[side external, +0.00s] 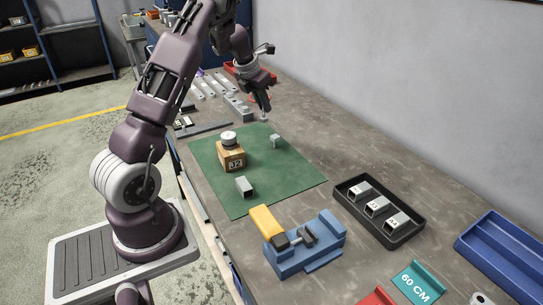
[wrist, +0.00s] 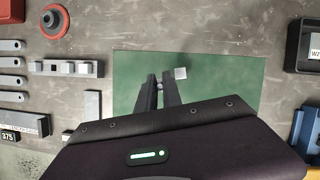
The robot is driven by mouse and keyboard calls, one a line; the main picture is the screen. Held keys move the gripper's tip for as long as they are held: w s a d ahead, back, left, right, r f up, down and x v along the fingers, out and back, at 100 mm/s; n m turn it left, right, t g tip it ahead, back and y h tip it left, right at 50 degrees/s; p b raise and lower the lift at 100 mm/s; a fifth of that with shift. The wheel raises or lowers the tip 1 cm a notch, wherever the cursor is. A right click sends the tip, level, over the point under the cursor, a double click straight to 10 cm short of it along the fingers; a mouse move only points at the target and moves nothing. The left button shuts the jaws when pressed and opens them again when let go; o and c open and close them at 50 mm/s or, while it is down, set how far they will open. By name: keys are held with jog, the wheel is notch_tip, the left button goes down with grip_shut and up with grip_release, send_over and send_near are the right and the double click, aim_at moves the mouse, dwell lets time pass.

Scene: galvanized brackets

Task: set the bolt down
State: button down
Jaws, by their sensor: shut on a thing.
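My gripper (side external: 265,109) is shut on a small silver bolt (side external: 263,118), pointing down near the far edge of the green mat (side external: 285,185). In the wrist view the fingers (wrist: 161,80) reach over the mat (wrist: 220,85), with a bit of the bolt (wrist: 159,86) showing between them. Whether the bolt touches anything beneath is hard to tell. A small grey bracket (side external: 276,139) stands on the mat close by; a pale block top (wrist: 180,73) shows just right of the fingertips in the wrist view.
A wooden block marked 32 (side external: 231,160) carries a round white-topped piece (side external: 229,138). A grey square tube (side external: 244,187) lies on the mat. A blue vise (side external: 305,245), a black tray of brackets (side external: 355,212) and a blue bin (side external: 505,260) stand rightward. Spanners (wrist: 12,60) lie left in the wrist view.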

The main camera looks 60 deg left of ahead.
jog(key=s+d+m+g+h, duration=0.1)
jog(key=s+d+m+h, duration=0.3)
jog(key=d+m, duration=0.85)
jog(key=shift+n, duration=0.25)
jog(key=f, duration=0.6)
jog(key=d+f, duration=0.1)
jog(key=f, duration=0.2)
jog(key=shift+w, duration=0.1)
jog(key=shift+f, duration=0.1)
jog(key=c, duration=1.5)
grip_release()
